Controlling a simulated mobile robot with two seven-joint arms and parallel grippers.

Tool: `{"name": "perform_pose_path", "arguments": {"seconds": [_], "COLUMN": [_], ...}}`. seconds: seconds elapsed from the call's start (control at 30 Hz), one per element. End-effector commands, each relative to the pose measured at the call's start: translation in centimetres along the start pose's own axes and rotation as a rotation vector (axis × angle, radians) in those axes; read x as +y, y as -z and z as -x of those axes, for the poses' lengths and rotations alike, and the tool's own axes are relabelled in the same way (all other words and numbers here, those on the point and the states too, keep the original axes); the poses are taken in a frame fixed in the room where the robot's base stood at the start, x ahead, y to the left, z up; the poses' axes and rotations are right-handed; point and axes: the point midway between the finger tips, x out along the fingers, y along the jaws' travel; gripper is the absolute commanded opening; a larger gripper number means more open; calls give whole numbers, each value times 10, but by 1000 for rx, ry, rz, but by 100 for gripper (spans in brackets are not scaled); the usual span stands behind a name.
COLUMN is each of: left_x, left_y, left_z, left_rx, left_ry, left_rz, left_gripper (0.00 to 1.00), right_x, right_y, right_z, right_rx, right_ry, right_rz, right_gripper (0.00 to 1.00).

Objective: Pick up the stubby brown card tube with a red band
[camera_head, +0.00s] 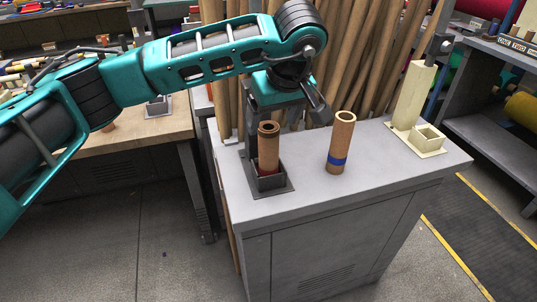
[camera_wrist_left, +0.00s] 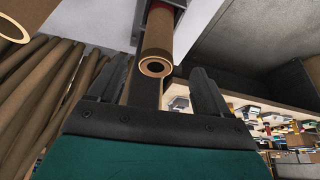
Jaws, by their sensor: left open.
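A stubby brown card tube (camera_head: 268,152) stands upright in a dark square holder (camera_head: 284,190) on the grey cabinet top. My left gripper (camera_head: 285,116) is open and just behind the tube's upper part. In the left wrist view the tube appears between the two spread fingers (camera_wrist_left: 158,82); I see no contact. My right gripper is out of view.
A taller brown tube with a blue band (camera_head: 341,140) stands to the right on the cabinet top (camera_head: 350,190). A cream holder with a tall post (camera_head: 410,95) is at the far right. Long brown rolls (camera_head: 370,50) stand close behind. The front right of the top is clear.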

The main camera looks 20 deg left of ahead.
Motion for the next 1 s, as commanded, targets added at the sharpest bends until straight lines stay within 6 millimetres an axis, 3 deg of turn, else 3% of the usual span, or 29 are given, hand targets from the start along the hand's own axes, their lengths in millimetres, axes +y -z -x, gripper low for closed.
{"name": "perform_pose_path", "arguments": {"seconds": [0.1,0.37,0.63,0.97,1.0], "left_x": [0,1,3,4,4], "left_y": [0,1,4,4,4], "left_z": [-21,-42,-80,-88,-88], "left_rx": [-3,-3,-5,-2,-2], "left_ry": [1,-2,-1,-4,-4], "left_rz": [2,2,1,0,0], "left_gripper": [78,78,78,78,74], "right_x": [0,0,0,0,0], "right_y": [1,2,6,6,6], "right_z": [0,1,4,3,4], "right_rx": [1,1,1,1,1], "right_ry": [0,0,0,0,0], "right_rz": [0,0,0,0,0], "right_gripper": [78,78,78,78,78]}}
